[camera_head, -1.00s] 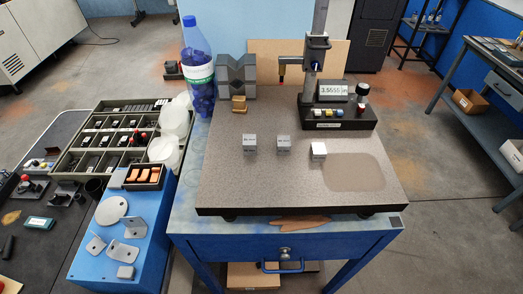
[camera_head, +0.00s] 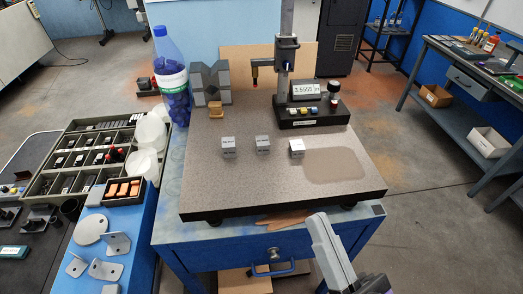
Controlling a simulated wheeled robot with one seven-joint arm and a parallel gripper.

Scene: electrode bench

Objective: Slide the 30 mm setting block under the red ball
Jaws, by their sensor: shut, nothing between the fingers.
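The red ball (camera_head: 255,84) is the small red tip under the dark probe of the measuring stand (camera_head: 285,60). It hangs above the granite plate (camera_head: 225,185), with a gap below it. Three small grey metal blocks stand apart in a row on the plate: a left one (camera_head: 228,147), a middle one (camera_head: 263,144) and a right one (camera_head: 297,148). Their markings are too small to read, so I cannot tell which is the 30 mm block. A grey part of my arm shows at the bottom right, in front of the plate's near edge. I cannot make out my gripper's fingers.
A dark V-block (camera_head: 210,84) and a small brass block (camera_head: 216,110) stand at the plate's back left. The stand's base holds a display (camera_head: 305,89). A blue bottle (camera_head: 172,85) stands left of the plate. The plate's front is clear around a darker patch (camera_head: 335,164).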

